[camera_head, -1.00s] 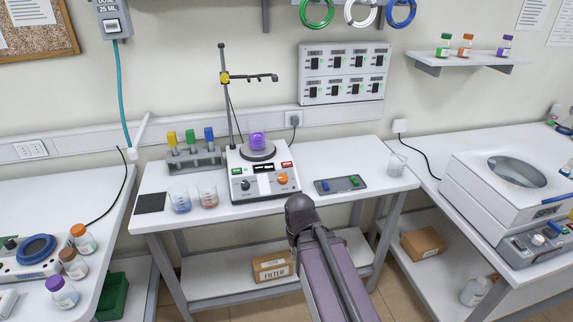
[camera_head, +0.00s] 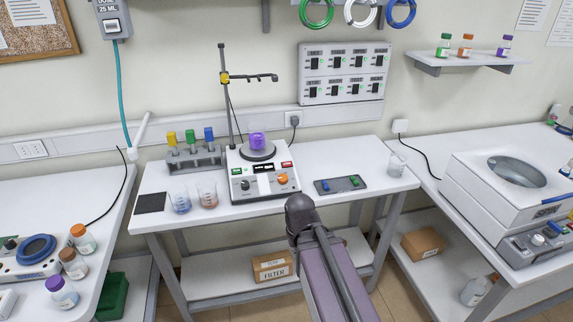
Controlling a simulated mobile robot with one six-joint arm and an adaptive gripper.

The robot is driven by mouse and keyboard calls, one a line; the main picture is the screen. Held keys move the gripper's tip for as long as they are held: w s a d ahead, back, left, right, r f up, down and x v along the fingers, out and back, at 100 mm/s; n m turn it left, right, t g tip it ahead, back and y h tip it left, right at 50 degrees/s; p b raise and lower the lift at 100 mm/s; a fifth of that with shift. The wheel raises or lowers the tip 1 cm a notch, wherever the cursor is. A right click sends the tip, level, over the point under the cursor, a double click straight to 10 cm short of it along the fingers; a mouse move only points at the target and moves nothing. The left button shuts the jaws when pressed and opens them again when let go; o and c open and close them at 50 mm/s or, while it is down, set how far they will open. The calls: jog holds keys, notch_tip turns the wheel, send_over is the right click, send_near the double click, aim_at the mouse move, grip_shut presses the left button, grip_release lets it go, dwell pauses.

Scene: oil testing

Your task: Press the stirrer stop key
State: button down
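The stirrer (camera_head: 262,187) is a white box with a sloped front panel, standing on the middle table. Its panel has a green key (camera_head: 237,171) at the left, a red key (camera_head: 287,164) at the right, dark displays between them, a dark knob (camera_head: 245,185) and an orange knob (camera_head: 282,179). Key labels are too small to read. A purple-capped vessel (camera_head: 257,140) sits on the round top plate (camera_head: 258,152). My arm reaches up from the bottom, in front of the table and right of the stirrer. My gripper's fingers are hidden behind my arm.
Two beakers (camera_head: 180,201) and a dark square pad (camera_head: 150,203) stand left of the stirrer. A rack (camera_head: 194,159) with coloured caps and a stand (camera_head: 228,100) are behind.

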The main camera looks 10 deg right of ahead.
dwell(0.4)
notch_tip(320, 180, up, 16)
jog(key=t+y+p, duration=0.6)
jog(key=t, duration=0.5)
send_over(287, 164)
jog(key=s, duration=0.5)
jog(key=shift+w+d+r+m, duration=0.15)
jog(key=shift+w+r+m, duration=0.05)
jog(key=shift+m, duration=0.2)
jog(key=shift+f, duration=0.1)
jog(key=w+f+b, duration=0.1)
jog(key=f+b, duration=0.1)
jog(key=w+f+b, duration=0.1)
jog(key=f+b, duration=0.2)
jog(key=w+f+b, duration=0.1)
jog(key=f+b, duration=0.2)
jog(key=shift+f, duration=0.1)
jog(key=shift+f, duration=0.2)
jog(key=shift+w+f+b, duration=0.15)
jog(key=shift+f+b, duration=0.05)
jog(key=shift+b, duration=0.2)
